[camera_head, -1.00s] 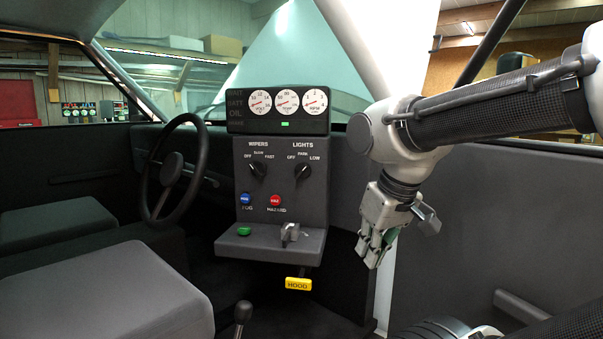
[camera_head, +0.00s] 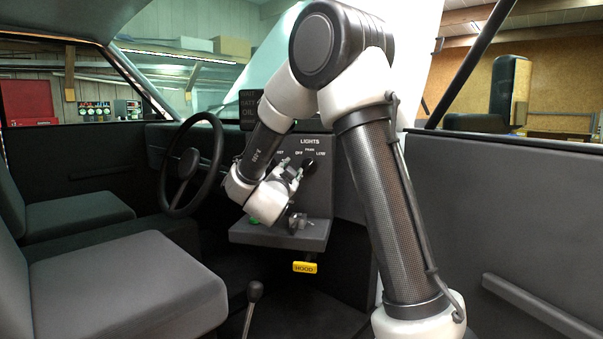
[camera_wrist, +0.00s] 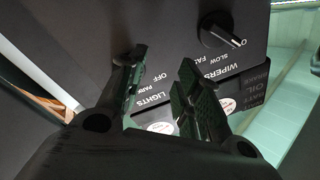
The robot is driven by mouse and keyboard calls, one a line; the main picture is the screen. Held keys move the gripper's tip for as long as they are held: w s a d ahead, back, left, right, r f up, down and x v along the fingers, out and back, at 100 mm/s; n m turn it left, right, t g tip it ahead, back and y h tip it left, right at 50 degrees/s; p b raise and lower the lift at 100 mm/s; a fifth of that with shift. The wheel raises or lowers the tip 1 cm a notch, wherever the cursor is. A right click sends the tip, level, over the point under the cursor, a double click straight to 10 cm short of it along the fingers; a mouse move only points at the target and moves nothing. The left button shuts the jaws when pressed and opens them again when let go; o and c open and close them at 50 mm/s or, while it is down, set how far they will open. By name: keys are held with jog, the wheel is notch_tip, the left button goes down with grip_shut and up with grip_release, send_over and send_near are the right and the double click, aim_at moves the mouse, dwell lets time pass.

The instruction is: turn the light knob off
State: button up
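The light knob (camera_head: 310,167) is a small dark knob below the OFF, PARK and LOW labels on the grey dash panel (camera_head: 320,205). Its pointer is too small to read surely. In the head view my gripper (camera_head: 292,168) is just left of it, in front of the panel. In the wrist view my gripper (camera_wrist: 163,62) is open, with nothing between its fingers. The LIGHTS label shows between the fingers, and a dark knob-like piece, probably the light knob (camera_wrist: 127,57), is partly hidden behind the left finger.
The wiper knob (camera_wrist: 222,30) is close by, at the upper right of the wrist view. The steering wheel (camera_head: 188,165) is to the left. My arm hides most gauges.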

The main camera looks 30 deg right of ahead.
aim_at(307, 168)
jog(key=s+f+m+g+h, duration=0.2)
jog(key=s+m+g+h, duration=0.15)
jog(key=h, duration=0.25)
jog(key=shift+m, duration=0.25)
jog(key=x, duration=0.7)
jog(key=shift+w+d, duration=0.1)
jog(key=shift+d, duration=0.05)
jog(key=shift+c, duration=0.2)
jog(key=shift+t, duration=0.35)
grip_shut()
